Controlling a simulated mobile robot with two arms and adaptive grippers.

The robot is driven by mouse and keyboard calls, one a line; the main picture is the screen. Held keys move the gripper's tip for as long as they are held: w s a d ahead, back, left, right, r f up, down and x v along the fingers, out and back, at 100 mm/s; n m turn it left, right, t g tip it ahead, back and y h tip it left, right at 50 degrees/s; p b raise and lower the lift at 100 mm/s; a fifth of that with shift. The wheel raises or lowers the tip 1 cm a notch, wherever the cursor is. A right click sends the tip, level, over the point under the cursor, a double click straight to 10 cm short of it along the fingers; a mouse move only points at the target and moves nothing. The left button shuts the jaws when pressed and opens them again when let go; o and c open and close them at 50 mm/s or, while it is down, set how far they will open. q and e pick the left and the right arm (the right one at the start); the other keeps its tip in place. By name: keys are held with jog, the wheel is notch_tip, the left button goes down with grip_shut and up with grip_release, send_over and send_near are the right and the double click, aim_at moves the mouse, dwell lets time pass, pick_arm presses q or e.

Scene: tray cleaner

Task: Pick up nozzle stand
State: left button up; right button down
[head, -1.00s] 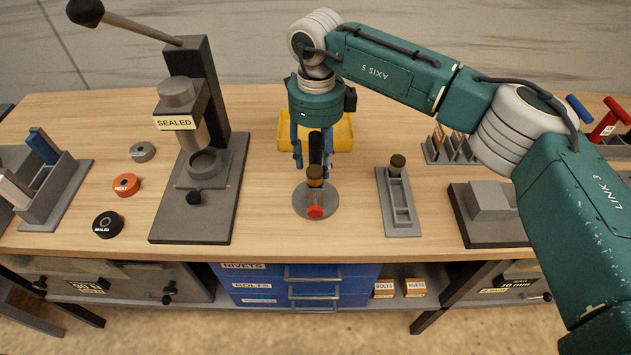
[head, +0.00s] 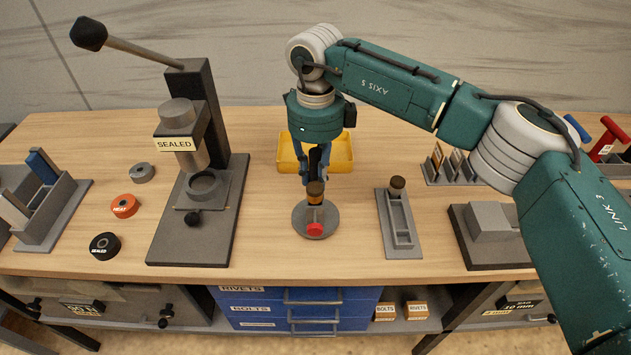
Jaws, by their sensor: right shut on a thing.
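The nozzle stand (head: 301,222) is a round grey disc base on the table with an upright piece, amber and dark brown, and a red round part at its front. It stands upright in the middle of the bench. My right gripper (head: 315,180) points straight down over it, with blue fingers shut around the top of its upright piece. The fingers partly hide that upper part. The base appears to rest on the tabletop. My left gripper is not in view.
A yellow tray (head: 343,166) lies just behind my right gripper. A lever press (head: 194,252) stands to the left, and a grey rack (head: 404,254) with a brown-topped cylinder stands close on the right. Orange, black and grey rings lie at left. The front of the bench is clear.

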notch_tip(320, 180, up, 19)
jog(key=b, duration=0.2)
jog(key=shift+f+b, duration=0.15)
jog(key=shift+b, duration=0.15)
jog(key=shift+f, duration=0.1)
